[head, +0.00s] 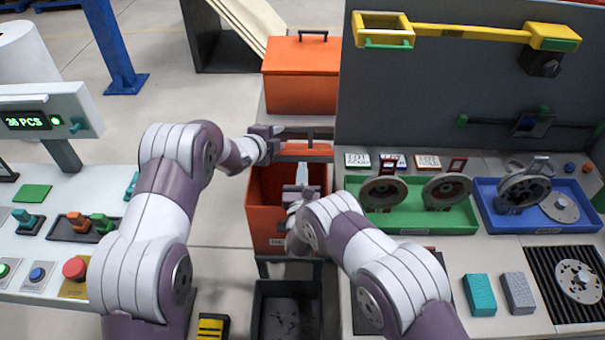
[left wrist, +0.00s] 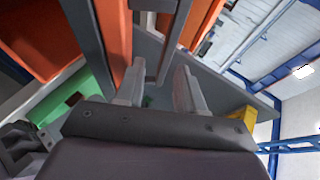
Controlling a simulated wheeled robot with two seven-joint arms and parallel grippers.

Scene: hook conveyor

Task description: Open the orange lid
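An orange box with a flat orange top (head: 300,54) and a dark handle (head: 313,34) stands at the back centre; its top looks closed. A nearer orange bin (head: 266,215) stands in the middle, its inside partly visible. My left gripper (head: 318,146) reaches rightward over the bin's far edge. In the left wrist view its fingers (left wrist: 158,88) are apart, with a grey bar just beyond and between them; I cannot tell whether they touch it. Orange panels fill that view's upper left. My right gripper (head: 302,178) is over the nearer bin; its finger gap is unclear.
A dark upright panel (head: 440,95) stands at right, behind a green tray (head: 420,221) and a blue tray (head: 535,227) with round parts. A black bin (head: 287,308) sits in front. A counter with buttons and a display (head: 30,122) is at left.

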